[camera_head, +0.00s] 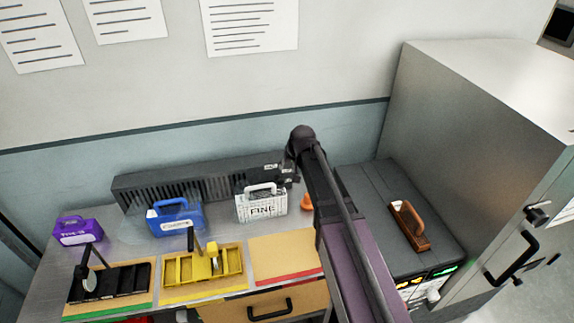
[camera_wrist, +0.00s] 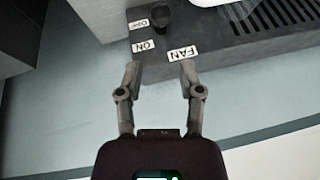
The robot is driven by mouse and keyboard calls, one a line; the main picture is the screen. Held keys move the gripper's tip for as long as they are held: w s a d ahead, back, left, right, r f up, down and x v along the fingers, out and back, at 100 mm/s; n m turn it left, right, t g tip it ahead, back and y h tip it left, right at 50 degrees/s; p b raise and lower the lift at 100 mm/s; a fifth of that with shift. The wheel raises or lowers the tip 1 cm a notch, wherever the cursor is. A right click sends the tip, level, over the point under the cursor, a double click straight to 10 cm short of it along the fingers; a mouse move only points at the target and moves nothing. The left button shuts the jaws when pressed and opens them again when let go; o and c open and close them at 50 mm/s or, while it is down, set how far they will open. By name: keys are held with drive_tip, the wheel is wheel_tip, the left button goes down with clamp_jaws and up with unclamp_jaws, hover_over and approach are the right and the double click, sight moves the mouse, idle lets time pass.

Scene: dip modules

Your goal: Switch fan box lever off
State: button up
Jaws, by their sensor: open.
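The fan box (camera_head: 135,191) is a long dark box with a slotted front, at the back of the bench against the wall. Its end shows upside down in the wrist view (camera_wrist: 230,50), with FAN, ON and OFF labels. A black round lever knob (camera_wrist: 161,15) stands there beside the OFF label (camera_wrist: 139,23), with the ON label (camera_wrist: 144,45) nearby; I cannot tell its setting. My gripper (camera_wrist: 160,72) is open and empty, its fingertips pointing toward the box's labelled end, apart from the knob. In the head view my arm hides most of that end.
A white FINE case (camera_head: 262,207), a blue case (camera_head: 175,218) and a purple case (camera_head: 77,232) stand on the bench. Black (camera_head: 115,284) and yellow (camera_head: 185,270) trays sit in front. A brown handled block (camera_head: 409,227) lies on a dark unit beside a tall metal cabinet (camera_head: 470,130).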

drive_tip(key=shift+r, duration=0.1)
drive_tip(key=shift+c, duration=0.2)
drive_tip(key=shift+d, duration=0.1)
clamp_jaws()
drive_tip(key=d+r+m+g+y, duration=0.2)
drive_tip(key=d+m, duration=0.5)
drive_tip(key=m, duration=0.8)
drive_tip(key=r+y+p, duration=0.1)
drive_tip(key=y, duration=0.1)
drive_tip(key=shift+w+d+m+g+y, duration=0.3)
drive_tip(key=shift+w, duration=0.05)
